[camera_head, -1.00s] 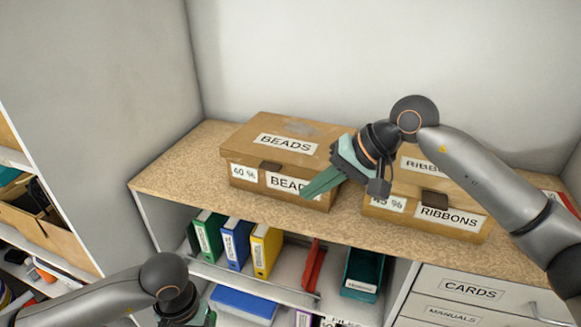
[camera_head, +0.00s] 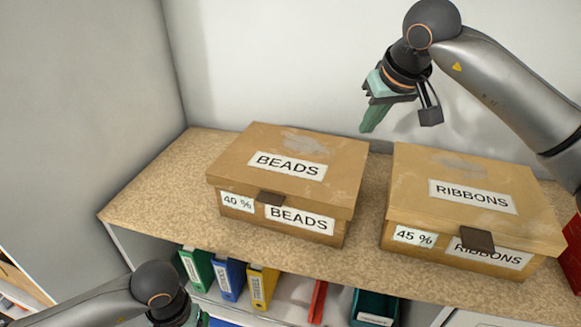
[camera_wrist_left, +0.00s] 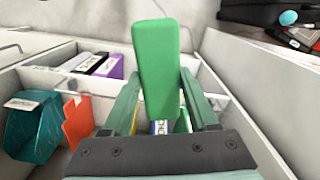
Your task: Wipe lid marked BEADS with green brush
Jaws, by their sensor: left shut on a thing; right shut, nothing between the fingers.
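The box marked BEADS (camera_head: 303,220) stands on the shelf top with its lid (camera_head: 330,155) on. Grey smudges show on the lid, one behind its label. My left gripper (camera_head: 198,319) is mostly cut off at the bottom edge of the head view, in front of the shelf. In the left wrist view it is shut on a green block-shaped thing (camera_wrist_left: 157,65), seemingly the green brush; no bristles show. My right gripper (camera_head: 372,120) is shut and empty, raised behind and above the gap between the two boxes.
A box marked RIBBONS (camera_head: 398,250) stands to the right, with a gap between. Green, blue and yellow binders (camera_head: 262,287) stand on the shelf below. A red thing (camera_head: 572,245) is at the right edge. The shelf top (camera_head: 160,190) left of BEADS is clear.

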